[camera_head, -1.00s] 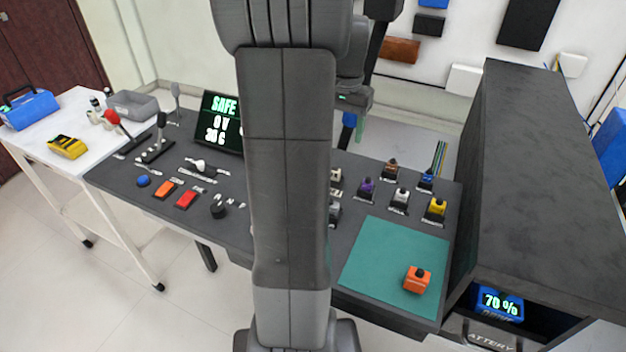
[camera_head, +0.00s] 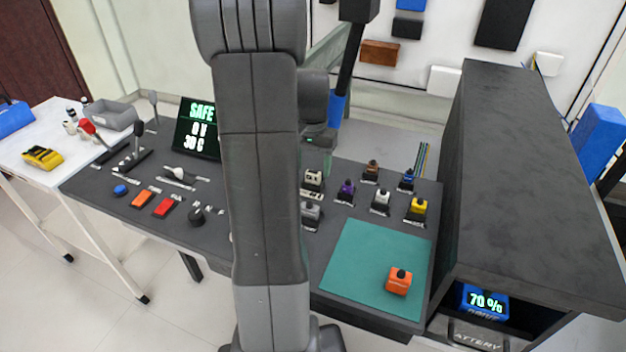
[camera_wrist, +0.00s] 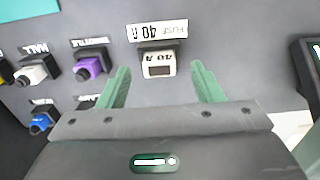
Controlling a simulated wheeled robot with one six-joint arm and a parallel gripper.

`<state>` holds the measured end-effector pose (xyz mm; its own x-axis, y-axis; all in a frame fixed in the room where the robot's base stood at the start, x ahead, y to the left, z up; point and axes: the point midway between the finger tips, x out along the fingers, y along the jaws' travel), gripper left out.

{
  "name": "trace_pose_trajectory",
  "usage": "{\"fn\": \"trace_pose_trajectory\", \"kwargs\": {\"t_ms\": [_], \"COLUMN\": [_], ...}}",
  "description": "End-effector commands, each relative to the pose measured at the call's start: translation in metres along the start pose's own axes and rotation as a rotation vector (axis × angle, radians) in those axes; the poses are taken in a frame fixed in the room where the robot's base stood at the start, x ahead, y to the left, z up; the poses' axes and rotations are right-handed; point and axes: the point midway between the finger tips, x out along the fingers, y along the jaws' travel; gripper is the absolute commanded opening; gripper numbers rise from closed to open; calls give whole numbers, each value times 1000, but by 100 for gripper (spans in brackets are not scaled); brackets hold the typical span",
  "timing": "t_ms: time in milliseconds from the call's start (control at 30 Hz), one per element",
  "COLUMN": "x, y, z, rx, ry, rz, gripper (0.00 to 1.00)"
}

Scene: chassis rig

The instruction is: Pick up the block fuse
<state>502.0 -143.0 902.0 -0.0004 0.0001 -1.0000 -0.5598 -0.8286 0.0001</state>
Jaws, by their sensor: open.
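A cream block (camera_wrist: 158,65) with a dark window and "40 A" on it sits at a label (camera_wrist: 157,30) reading "FUSE 40 A" in the wrist view. It also shows as a cream and dark block (camera_head: 313,180) on the grey panel in the head view, just right of my arm. My gripper (camera_wrist: 160,82) is open, with its two green fingers to either side of the block in the picture. Nothing is between the fingers; I cannot tell the height gap to the block. In the head view my arm hides part of the panel.
Purple (camera_head: 346,190), white (camera_head: 381,199), brown (camera_head: 371,170), blue (camera_head: 406,181) and yellow (camera_head: 418,208) blocks stand close by on the panel. An orange block (camera_head: 398,281) sits on the green mat (camera_head: 350,275). A tall dark cabinet (camera_head: 530,180) stands at right.

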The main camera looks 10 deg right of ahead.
Motion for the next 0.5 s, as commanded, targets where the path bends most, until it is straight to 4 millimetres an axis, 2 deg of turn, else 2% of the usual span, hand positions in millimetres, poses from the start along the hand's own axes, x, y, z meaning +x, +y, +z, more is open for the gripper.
{"fn": "trace_pose_trajectory", "kwargs": {"t_ms": [100, 200, 433, 467, 500], "x": [18, 26, 27, 27, 27], "y": [1, 1, 1, 1, 1], "z": [-1, -1, -2, -2, -2], "rx": [0, 0, 0, 0, 0], "ry": [-2, 0, 1, 1, 1], "rz": [1, 0, -1, -1, 0], "gripper": [60, 60, 60, 58, 50]}}
